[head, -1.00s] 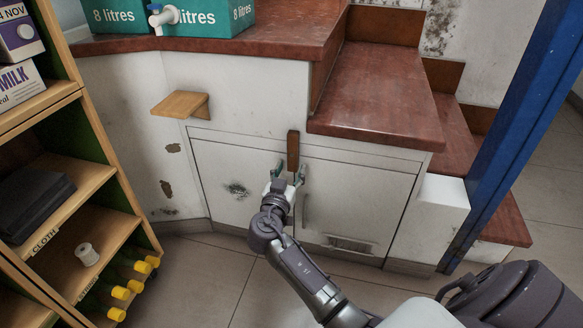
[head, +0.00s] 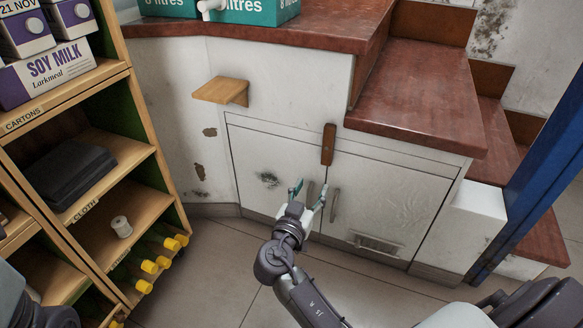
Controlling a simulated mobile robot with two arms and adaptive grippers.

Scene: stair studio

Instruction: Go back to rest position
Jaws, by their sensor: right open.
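My right gripper (head: 307,198) is open and empty, in front of the white cupboard doors (head: 385,205) below the red-brown counter. Its fingers stand apart near the door handles; I cannot tell whether a finger touches a door. The brown wooden latch (head: 328,145) on the cupboard stands upright above the gap between the doors. Both doors look shut. A part of my left arm shows at the lower left edge, but its gripper is out of view.
A small wooden ledge (head: 220,91) juts from the wall. Red-brown steps (head: 425,95) and a blue post are on the right. Floor (head: 205,275) is clear.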

